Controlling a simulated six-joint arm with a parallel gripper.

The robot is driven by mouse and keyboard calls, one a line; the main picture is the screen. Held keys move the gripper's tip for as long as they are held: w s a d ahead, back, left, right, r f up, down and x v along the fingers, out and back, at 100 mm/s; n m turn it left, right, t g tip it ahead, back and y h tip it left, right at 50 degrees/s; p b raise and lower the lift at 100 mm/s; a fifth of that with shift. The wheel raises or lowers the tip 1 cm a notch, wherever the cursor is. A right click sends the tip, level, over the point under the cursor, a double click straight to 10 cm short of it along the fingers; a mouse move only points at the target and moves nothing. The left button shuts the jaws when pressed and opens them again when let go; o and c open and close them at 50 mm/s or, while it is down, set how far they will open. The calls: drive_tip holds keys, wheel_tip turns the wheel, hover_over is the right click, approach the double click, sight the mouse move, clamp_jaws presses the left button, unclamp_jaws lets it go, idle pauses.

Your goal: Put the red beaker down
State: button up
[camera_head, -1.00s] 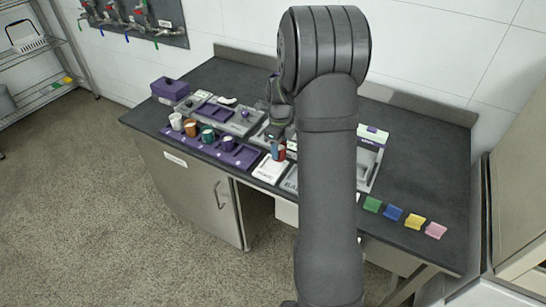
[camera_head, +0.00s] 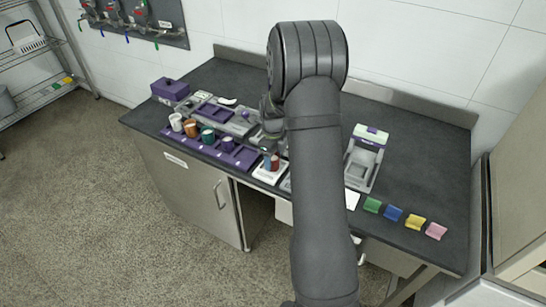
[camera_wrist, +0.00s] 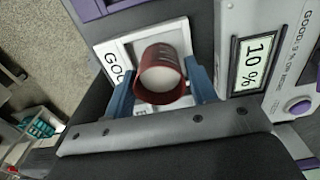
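The red beaker (camera_wrist: 160,72), with white contents, sits between the blue fingers of my gripper (camera_wrist: 162,82) in the wrist view. The fingertips appear to touch both its sides. In the head view the red beaker (camera_head: 275,162) is low over the front of the bench beside a blue finger (camera_head: 267,160). It is over a white labelled pad (camera_head: 268,175), which also shows behind the beaker in the wrist view (camera_wrist: 112,52). I cannot tell whether its base touches the pad.
A purple rack (camera_head: 246,160) with several coloured cups stands left of the pad. A device with a "10 %" display (camera_wrist: 256,62) is close on the right in the wrist view.

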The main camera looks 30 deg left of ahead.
drive_tip(key=shift+o, duration=0.8)
drive_tip(key=shift+r, duration=0.1)
wheel_tip(320, 180, up, 12)
drive_tip(key=shift+r, duration=0.1)
wheel_tip(320, 180, down, 12)
drive_tip(key=shift+f, duration=0.1)
drive_tip(key=shift+r, duration=1.9)
